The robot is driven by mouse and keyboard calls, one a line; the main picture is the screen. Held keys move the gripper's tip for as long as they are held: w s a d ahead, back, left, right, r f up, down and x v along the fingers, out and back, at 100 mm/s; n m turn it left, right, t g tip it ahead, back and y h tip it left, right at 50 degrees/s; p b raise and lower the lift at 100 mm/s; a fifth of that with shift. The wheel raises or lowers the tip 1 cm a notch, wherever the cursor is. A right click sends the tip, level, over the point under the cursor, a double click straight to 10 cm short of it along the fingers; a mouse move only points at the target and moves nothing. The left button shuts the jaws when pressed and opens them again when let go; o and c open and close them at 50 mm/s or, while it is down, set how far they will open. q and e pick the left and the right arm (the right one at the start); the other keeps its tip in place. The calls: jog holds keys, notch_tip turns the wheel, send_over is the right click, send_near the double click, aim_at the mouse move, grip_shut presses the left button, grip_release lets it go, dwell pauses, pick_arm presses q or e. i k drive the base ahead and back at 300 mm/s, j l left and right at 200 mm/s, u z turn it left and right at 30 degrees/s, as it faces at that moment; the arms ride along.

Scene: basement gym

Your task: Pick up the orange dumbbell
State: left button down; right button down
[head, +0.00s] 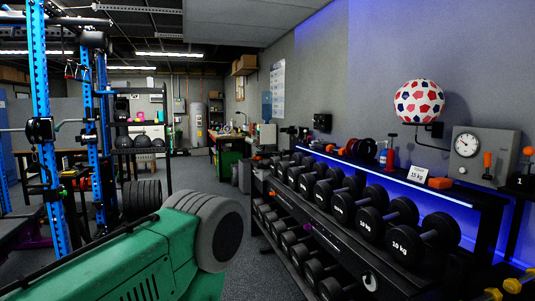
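No plainly orange dumbbell can be made out. At the bottom right corner, a small yellow to yellow-orange item (512,286) with knobbed ends looks like a light dumbbell and is partly cut off by the picture edge. An orange block (440,183) lies on the rack's top shelf beside the white "15 kg" card (419,174). Neither of my grippers shows in the head view.
A rack (316,222) of black dumbbells fills the right side. A green bulky body with grey rollers (218,232) takes up the lower left; I cannot tell what it is. A blue power rack (45,130) stands at left. Grey floor (195,172) is clear between.

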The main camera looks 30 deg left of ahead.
aim_at(330, 149)
jog(key=u, duration=0.45)
jog(key=i+j+u, duration=0.1)
jog(key=u, duration=0.25)
jog(key=i+u, duration=0.15)
jog(key=u, duration=0.2)
jog(key=i+j+u, duration=0.1)
jog(key=u, duration=0.25)
jog(key=i, duration=4.1)
jog(key=i+z, duration=0.2)
jog(key=i, duration=0.3)
jog(key=i+j+z, duration=0.25)
jog(key=i, duration=0.2)
jog(key=i+j+z, duration=0.2)
jog(key=i, duration=0.3)
